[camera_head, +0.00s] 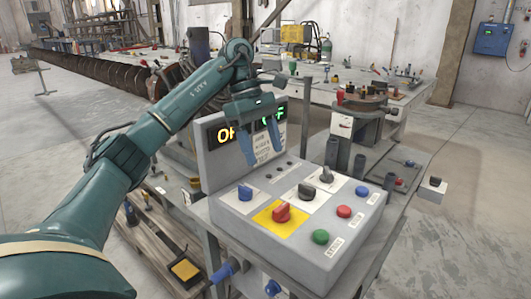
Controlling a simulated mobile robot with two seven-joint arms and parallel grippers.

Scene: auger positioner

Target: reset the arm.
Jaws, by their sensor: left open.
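A grey control box (230,235) stands at the front centre. Small labels are unreadable. My right gripper is out of view.
A long auger (110,75) lies at the back left. A workbench (350,80) with tools stands behind the box. A fixture (355,125) stands right behind the box. A wooden pallet (165,250) lies at lower left. The concrete floor at right (470,220) is mostly clear.

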